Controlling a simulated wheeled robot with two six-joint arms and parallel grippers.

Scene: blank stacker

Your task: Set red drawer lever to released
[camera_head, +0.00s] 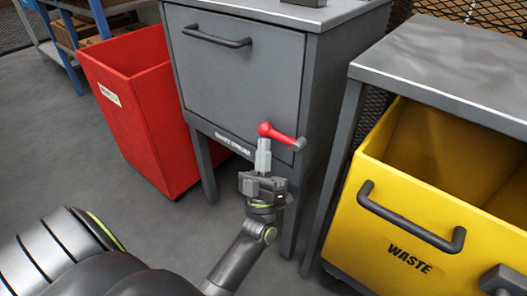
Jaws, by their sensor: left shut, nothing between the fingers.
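The red drawer lever (281,135) is on the lower right of the grey cabinet front (235,85). It has a round red knob at its left end and a grey pivot at its right end, and it slopes slightly down to the right. My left gripper (263,142) is shut and empty, pointing up, with its fingertips right at the lever's red knob. I cannot tell whether they touch it. My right gripper (503,280) shows only in part at the bottom right corner, and its fingers cannot be made out.
A drawer handle (216,37) crosses the upper cabinet front. A red bin (140,105) stands to the left. A yellow waste bin (400,220) with a dark handle stands under a grey table (450,65) on the right. The floor at left is clear.

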